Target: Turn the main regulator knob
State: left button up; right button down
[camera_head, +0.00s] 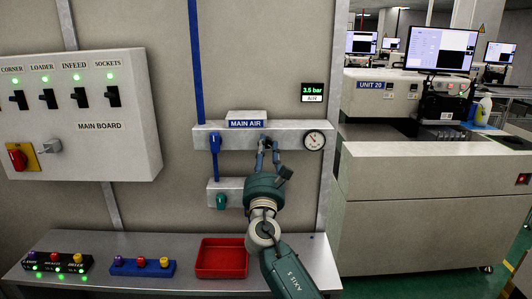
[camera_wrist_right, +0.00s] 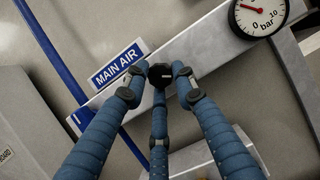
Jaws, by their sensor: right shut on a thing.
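The main regulator knob (camera_wrist_right: 160,74) is small and black and sits on the grey bar of the MAIN AIR unit (camera_head: 228,136). In the head view my gripper mostly hides it. My right gripper (camera_head: 268,146) is at the bar, with its fingers around the knob. In the right wrist view the gripper (camera_wrist_right: 160,78) has its blue jointed fingers closed about the knob from both sides and below. The pressure gauge (camera_head: 314,140) is just right of the knob; it also shows in the wrist view (camera_wrist_right: 258,12). My left gripper is not in view.
A display (camera_head: 313,92) reads 3.5 bar. A blue handle (camera_head: 215,143) and a green one (camera_head: 221,201) are left of my arm. Below, a bench (camera_head: 110,287) holds a red tray (camera_head: 221,274) and button boxes. The MAIN BOARD (camera_head: 100,145) is at left, a machine (camera_head: 430,195) at right.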

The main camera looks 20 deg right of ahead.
jog(key=m+g+h+b, duration=0.1)
jog(key=m+g+b, duration=0.1)
jog(key=m, duration=0.4)
jog(key=m+g+h+b, duration=0.2)
jog(key=m, duration=0.4)
jog(key=m+g+h+b, duration=0.1)
jog(key=m+g+b, duration=0.1)
jog(key=m, duration=0.5)
jog(key=shift+a+r+g, duration=0.15)
jog(key=shift+r+g, duration=0.2)
jog(key=shift+g, duration=0.15)
jog(key=shift+f+m, duration=0.15)
jog(key=shift+m, duration=0.15)
